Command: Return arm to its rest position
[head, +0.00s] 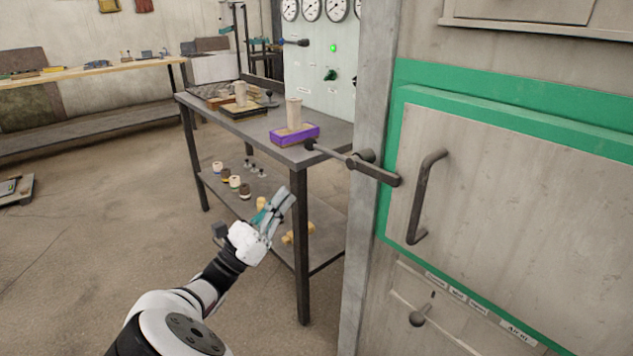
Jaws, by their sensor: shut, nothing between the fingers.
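My white and black arm (180,320) reaches up from the bottom of the head view. My gripper (282,200), with grey and teal fingers, is shut and empty. It appears in front of the dark metal table (301,250), over its lower shelf in the picture. I cannot tell the exact gap between gripper and table. No ladle can be made out clearly in my gripper.
On the table top are a purple box (294,135) with a pale cylinder (294,112) and a dark tray. Several small jars (235,182) stand on the lower shelf. A green-framed cabinet with a handle (422,200) stands at right. The floor (90,250) at left is mostly clear.

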